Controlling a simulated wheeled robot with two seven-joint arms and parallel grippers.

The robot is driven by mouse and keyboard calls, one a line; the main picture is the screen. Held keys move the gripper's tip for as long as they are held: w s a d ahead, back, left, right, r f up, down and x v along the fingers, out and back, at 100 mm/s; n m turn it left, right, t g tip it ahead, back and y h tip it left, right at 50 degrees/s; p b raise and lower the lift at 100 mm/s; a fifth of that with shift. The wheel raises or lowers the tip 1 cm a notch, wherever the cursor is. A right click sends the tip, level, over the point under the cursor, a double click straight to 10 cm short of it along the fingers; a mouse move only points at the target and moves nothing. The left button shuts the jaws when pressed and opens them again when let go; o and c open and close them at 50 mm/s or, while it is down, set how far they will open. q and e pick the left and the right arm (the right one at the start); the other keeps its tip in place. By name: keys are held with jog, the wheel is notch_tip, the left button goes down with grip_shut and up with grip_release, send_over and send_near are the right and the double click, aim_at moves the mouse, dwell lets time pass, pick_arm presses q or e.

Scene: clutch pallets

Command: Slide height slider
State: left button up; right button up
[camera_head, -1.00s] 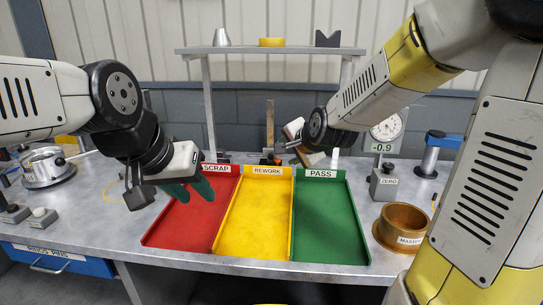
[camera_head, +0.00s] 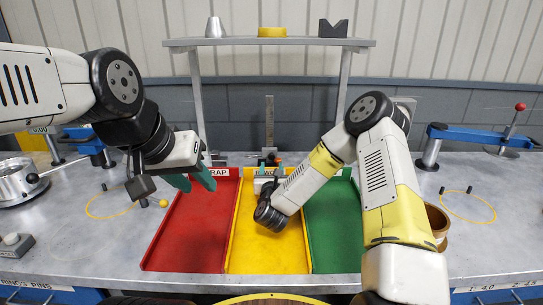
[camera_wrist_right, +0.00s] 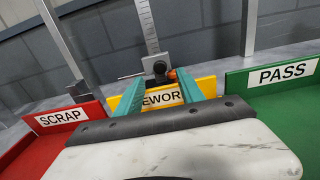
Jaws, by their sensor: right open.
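The height slider (camera_head: 269,155) is a grey block with a dark knob low on an upright steel scale (camera_head: 269,118), behind the yellow tray. In the right wrist view the slider (camera_wrist_right: 160,69) and scale (camera_wrist_right: 147,25) stand just beyond my right fingertips. My right gripper (camera_wrist_right: 167,86) is open, its teal fingers apart on either side of the knob's line in that view. I cannot tell whether they touch it. In the head view my right wrist hangs over the yellow tray and hides part of the gripper. My left gripper (camera_head: 191,181) is open and empty over the red tray's left edge.
The red SCRAP tray (camera_head: 190,235), yellow REWORK tray (camera_head: 265,252) and green PASS tray (camera_head: 325,235) lie side by side. A shelf (camera_head: 268,42) stands behind on posts. A brass ring (camera_head: 436,220) is partly hidden by my right arm. A blue clamp (camera_head: 465,135) is at right.

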aim_at(272, 157)
jog(key=w, duration=0.7)
jog(key=shift+w, duration=0.25)
grip_shut()
jog(key=shift+r, duration=0.1)
dwell(1.0)
